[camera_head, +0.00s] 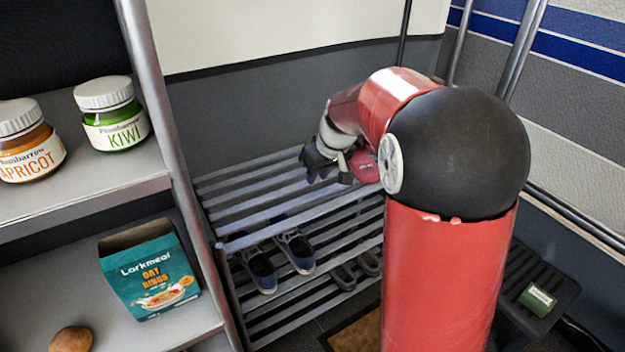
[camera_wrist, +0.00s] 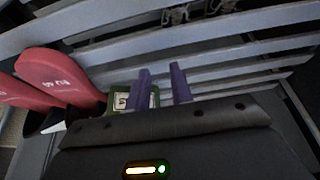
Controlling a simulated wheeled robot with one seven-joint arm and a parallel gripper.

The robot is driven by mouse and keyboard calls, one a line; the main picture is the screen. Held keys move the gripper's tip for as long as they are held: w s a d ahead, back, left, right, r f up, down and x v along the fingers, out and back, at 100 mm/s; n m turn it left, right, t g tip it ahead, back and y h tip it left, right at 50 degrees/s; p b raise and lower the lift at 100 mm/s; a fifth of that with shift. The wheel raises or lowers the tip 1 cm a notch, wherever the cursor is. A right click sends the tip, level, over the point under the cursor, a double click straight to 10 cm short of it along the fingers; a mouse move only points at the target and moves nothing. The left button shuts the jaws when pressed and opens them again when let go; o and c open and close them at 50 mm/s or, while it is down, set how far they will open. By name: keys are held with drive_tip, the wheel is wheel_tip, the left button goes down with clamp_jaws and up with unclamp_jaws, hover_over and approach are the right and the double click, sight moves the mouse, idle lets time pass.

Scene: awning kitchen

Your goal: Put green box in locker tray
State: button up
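My gripper (camera_head: 322,166) is over the upper level of a grey slatted rack (camera_head: 262,178). In the head view that spot is hidden by my gripper. Another small green box with a pale label (camera_head: 537,299) lies on a dark slatted stool (camera_head: 560,283) at right. I cannot identify a locker tray.
Red rounded objects (camera_wrist: 58,78) lie left of the fingers; one shows beside my gripper (camera_head: 364,166). Shoes (camera_head: 294,249) sit on the lower rack level. Left shelves hold kiwi (camera_head: 112,115) and apricot (camera_head: 27,145) jars, an oat box (camera_head: 150,275) and a brown round item (camera_head: 71,340).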

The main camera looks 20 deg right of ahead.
drive_tip(key=o, duration=1.6)
drive_tip(key=shift+o, duration=0.2)
